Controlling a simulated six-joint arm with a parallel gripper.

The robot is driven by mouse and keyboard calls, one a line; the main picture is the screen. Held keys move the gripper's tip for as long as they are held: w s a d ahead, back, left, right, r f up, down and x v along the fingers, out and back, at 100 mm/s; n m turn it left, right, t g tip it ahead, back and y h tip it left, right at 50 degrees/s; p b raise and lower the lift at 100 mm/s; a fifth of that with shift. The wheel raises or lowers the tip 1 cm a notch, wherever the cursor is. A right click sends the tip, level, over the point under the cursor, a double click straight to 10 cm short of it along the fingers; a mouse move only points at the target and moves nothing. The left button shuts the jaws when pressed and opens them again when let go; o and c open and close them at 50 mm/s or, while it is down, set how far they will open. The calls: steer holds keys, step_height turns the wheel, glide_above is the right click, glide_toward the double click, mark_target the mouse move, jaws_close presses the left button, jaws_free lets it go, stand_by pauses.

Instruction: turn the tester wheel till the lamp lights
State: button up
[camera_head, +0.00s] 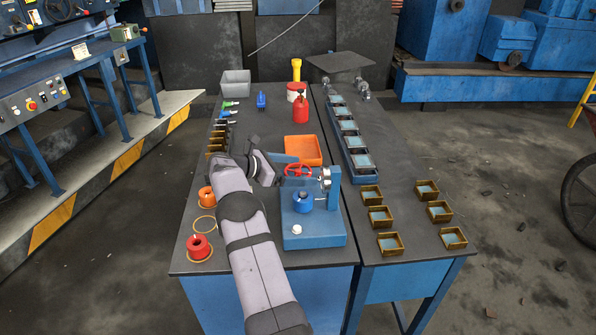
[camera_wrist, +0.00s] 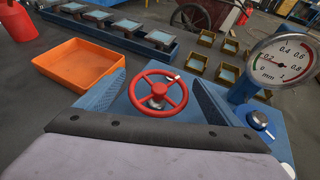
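The tester (camera_head: 325,222) is a blue machine on the left bench. Its red wheel (camera_head: 299,171) has a pale mark on the rim and shows whole in the wrist view (camera_wrist: 158,92). The round white gauge (camera_wrist: 283,61) reads in mm; I cannot make out its needle surely. A small white round spot (camera_head: 296,229) on the tester's base may be the lamp; it shows no clear glow. My gripper (camera_wrist: 160,78) is open, its two blue fingers with dark pads apart on either side of the wheel. I cannot tell whether they touch it.
An orange tray (camera_head: 303,150) lies just behind the tester. A red bottle (camera_head: 300,108) and a grey bin (camera_head: 236,83) stand farther back. Red (camera_head: 199,246) and orange (camera_head: 206,195) spools sit at the left edge. Several brown boxes (camera_head: 389,243) are on the right bench.

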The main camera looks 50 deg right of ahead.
steer(key=shift+f, duration=0.1)
steer(key=shift+w+a, duration=0.25)
steer(key=shift+a, duration=0.25)
steer(key=b+v, duration=0.2)
steer(key=v, duration=0.4)
steer(key=shift+r, duration=0.35)
steer(key=shift+s+p, duration=0.1)
steer(key=shift+p, duration=0.2)
